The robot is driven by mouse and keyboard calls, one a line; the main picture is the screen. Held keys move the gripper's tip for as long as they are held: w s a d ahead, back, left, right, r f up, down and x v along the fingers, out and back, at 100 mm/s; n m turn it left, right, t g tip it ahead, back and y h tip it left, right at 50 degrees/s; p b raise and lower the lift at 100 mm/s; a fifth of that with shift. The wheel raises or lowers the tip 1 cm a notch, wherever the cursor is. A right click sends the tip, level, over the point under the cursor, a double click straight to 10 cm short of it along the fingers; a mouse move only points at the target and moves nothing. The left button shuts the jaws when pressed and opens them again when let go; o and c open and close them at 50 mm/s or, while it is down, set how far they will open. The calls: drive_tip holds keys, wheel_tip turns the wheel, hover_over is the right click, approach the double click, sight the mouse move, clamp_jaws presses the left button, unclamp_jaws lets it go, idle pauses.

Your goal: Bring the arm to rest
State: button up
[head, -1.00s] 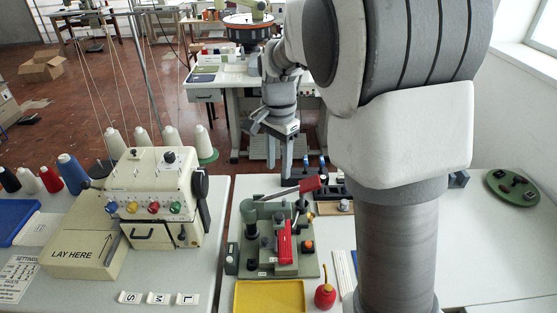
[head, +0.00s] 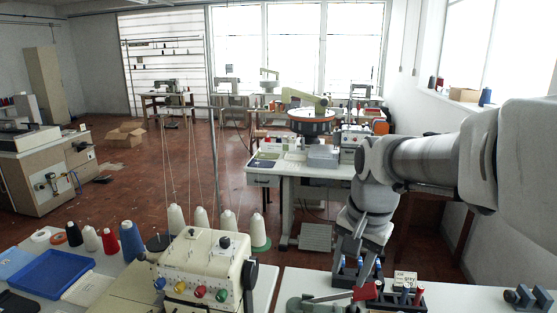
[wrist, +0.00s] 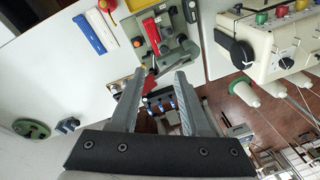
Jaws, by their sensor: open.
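My gripper (head: 357,262) hangs at the right of the head view, fingers pointing down. My arm reaches in from the right edge of the head view.
A cream machine (head: 205,262) with coloured knobs stands left of my gripper, with thread cones (head: 200,220) behind it. The green fixture (wrist: 165,40) with a red-handled lever is on the right table. Another workstation (head: 310,165) stands behind.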

drive_tip(key=s+r+n+t, duration=0.1)
drive_tip(key=s+n+t, duration=0.2)
drive_tip(key=s+n, duration=0.4)
drive_tip(key=s, duration=0.7)
drive_tip(key=shift+s+d+r+t+h, duration=0.2)
drive_tip(key=shift+d+t+h, duration=0.1)
drive_tip(key=shift+d, duration=0.1)
drive_tip(key=shift+d, duration=0.1)
